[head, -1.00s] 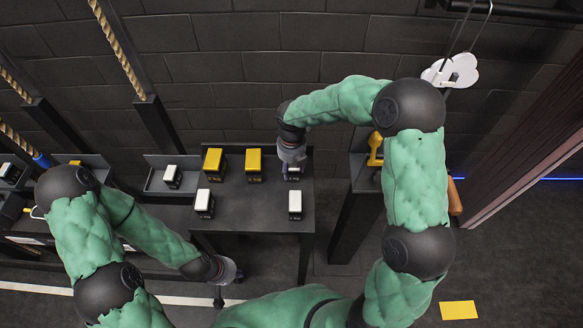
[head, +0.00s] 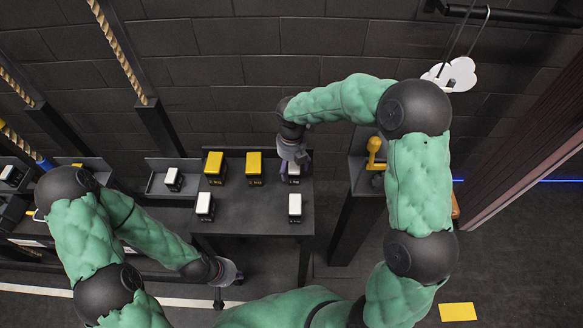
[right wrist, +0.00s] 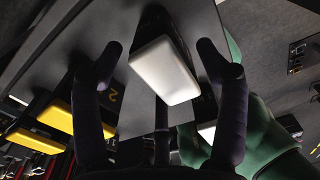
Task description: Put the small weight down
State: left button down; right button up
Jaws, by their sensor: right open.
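A small white-topped weight with a black body (head: 294,173) stands on the dark table (head: 255,205), near its back right. My right gripper (head: 295,160) is over it, partly covering it in the head view. In the right wrist view the white top (right wrist: 165,70) lies between the two fingers of my right gripper (right wrist: 168,65), with a gap on each side; the fingers are open. My left gripper (head: 220,298) hangs low in front of the table, away from the weights; its fingers are too small to read.
Two yellow-topped weights, one left (head: 214,167) and one right (head: 254,168), stand along the table's back. White-topped weights stand at front left (head: 205,206) and front right (head: 295,207). Another sits in a side tray (head: 173,179). A yellow handle (head: 375,152) is on a stand to the right.

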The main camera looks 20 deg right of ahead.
aim_at(292, 164)
notch_tip(292, 164, up, 9)
jog(key=p, duration=0.2)
jog(key=shift+r+p, duration=0.15)
jog(key=shift+p, duration=0.25)
